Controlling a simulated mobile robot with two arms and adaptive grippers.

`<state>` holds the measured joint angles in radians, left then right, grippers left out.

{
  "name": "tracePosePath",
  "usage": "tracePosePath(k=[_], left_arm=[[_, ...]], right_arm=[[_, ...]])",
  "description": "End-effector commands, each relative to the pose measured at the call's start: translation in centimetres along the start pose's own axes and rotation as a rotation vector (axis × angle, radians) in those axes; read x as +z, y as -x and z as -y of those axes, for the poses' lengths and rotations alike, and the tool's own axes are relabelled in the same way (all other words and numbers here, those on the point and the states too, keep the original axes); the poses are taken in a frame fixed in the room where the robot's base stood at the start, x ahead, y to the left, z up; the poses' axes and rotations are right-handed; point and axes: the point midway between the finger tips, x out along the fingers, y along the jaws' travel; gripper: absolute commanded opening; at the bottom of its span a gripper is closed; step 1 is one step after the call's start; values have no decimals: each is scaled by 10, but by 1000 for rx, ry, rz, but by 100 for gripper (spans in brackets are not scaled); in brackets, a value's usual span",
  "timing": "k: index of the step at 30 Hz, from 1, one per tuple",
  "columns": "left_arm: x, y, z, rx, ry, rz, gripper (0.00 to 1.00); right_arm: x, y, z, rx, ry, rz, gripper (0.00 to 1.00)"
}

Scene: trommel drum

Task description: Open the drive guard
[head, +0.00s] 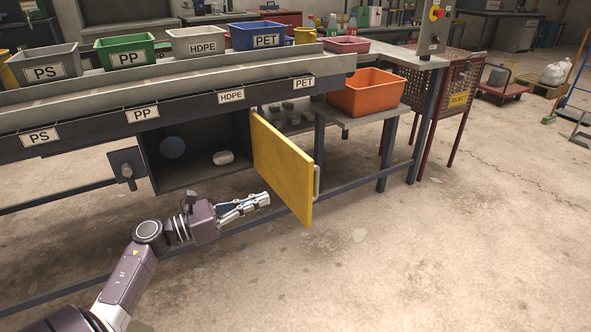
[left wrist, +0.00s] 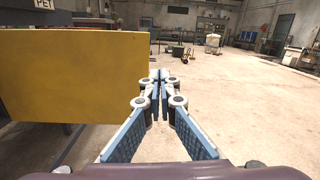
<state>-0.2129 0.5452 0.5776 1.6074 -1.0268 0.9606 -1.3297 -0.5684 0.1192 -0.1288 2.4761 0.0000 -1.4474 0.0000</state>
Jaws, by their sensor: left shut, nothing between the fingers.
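The drive guard is a yellow hinged panel (head: 283,165) standing swung out from the dark housing (head: 185,150) below the sorting bench. Its grey handle (head: 316,182) is on the outer face near the free edge. Inside the open housing are a round dark disc (head: 172,148) and a pale rounded object (head: 223,157). My left gripper (head: 266,199) is shut and empty, on the inner side of the panel near its lower part. In the left wrist view the yellow panel (left wrist: 75,80) fills the left, beside the closed fingers (left wrist: 160,75). Contact cannot be told. My right gripper is not in view.
Labelled bins, such as the blue PET bin (head: 256,36), stand along the bench top. An orange crate (head: 368,97) sits on a low stand right of the panel. A grey box with a knob (head: 127,168) is left of the housing. The floor (head: 430,250) in front is clear.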

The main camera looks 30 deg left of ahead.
Motion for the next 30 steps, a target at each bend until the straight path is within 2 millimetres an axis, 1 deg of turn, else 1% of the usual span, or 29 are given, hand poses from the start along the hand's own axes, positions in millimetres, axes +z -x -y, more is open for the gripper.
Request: tracePosePath(k=[1,3,6,8,11,14,18,24,27,30], left_arm=[[5,6,-12,25,-44,-17,0],[6,12,-24,49,-88,-35,0],[6,14,-32,63,-118,-45,0],[6,11,-33,65,-122,-47,0],[6,-1,-34,64,-122,-44,0],[5,-20,-34,63,-121,-43,0],[4,-51,-36,63,-119,-41,0],[2,-91,-39,63,-118,-42,0],[1,-105,-39,64,-118,-43,0],[0,-115,-40,64,-116,-43,0]], right_arm=[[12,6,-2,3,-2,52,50],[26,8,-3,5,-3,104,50],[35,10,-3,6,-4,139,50],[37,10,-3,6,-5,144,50],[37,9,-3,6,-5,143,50],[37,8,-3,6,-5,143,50],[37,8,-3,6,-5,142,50],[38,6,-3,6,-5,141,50],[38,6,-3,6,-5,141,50],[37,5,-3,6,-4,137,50]])
